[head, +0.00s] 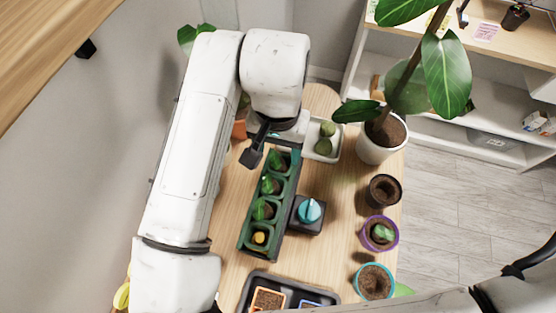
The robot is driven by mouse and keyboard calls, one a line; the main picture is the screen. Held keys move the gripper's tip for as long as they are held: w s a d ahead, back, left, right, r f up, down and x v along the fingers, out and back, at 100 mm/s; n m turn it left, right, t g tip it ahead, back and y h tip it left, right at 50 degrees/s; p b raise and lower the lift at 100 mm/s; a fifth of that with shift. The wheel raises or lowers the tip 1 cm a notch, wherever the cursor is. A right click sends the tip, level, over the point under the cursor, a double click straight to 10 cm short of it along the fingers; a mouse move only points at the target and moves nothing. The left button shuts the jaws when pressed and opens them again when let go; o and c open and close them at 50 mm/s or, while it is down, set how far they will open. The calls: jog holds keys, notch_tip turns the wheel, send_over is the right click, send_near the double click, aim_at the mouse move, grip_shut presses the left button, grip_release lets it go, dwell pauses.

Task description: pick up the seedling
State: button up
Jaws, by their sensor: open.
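A dark green seedling tray (240,250) stands on the wooden table. Its compartments hold several small green seedlings, such as this seedling (263,209) near the middle. The compartment nearest me holds a yellow thing (259,237). Another small green plant (382,232) is in a purple-rimmed pot at the right. My gripper (270,152) is open at the far end of the tray. One dark finger shows beside the farthest seedling (278,162); the other finger is mostly hidden. I cannot tell the gripper's height above the tray or whether it touches that seedling.
A dark block with a turquoise-topped object (309,210) stands right beside the tray. A white dish (337,144) holds green lumps. A large plant in a white pot (376,150), a black pot (384,190) and a blue-rimmed pot (374,281) line the right. A black tray (250,282) is in front.

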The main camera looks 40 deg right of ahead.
aim_at(278, 161)
jog(key=shift+f, duration=1.85)
jog(key=shift+c, duration=0.5)
jog(key=c, duration=1)
